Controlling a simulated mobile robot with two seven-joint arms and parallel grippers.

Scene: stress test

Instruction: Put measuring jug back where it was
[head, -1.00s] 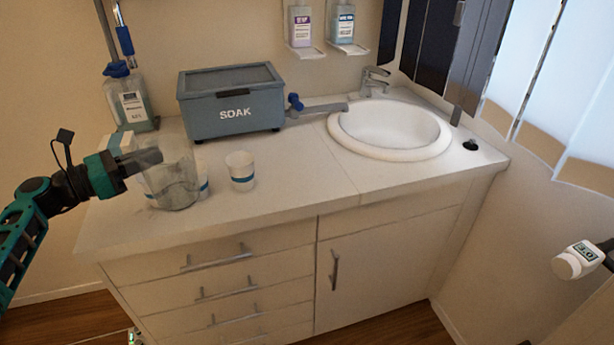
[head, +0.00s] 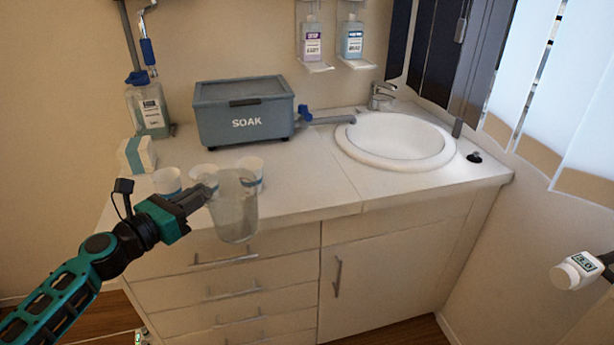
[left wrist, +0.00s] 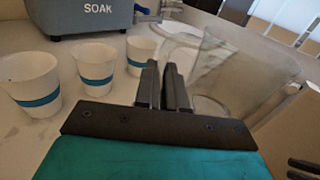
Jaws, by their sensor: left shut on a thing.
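The clear measuring jug (head: 235,212) is see-through and roughly upright. My left gripper (head: 205,193) comes from the left and is shut on its near-left side. In the head view the jug overlaps the counter's front edge and part of a cup behind it; whether it hangs clear of the counter is hard to tell. In the left wrist view the jug (left wrist: 225,75) is right of the fingers (left wrist: 165,88), which are close together; their exact grip on it is hidden. My right gripper is not in view.
Three white cups with blue bands, left (head: 167,182), middle (head: 203,172) and right (head: 252,166), stand on the white counter (head: 310,190). Behind are a grey SOAK box (head: 243,112), a bottle (head: 148,108) and a white-blue box (head: 137,154). The counter before the sink (head: 398,140) is clear.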

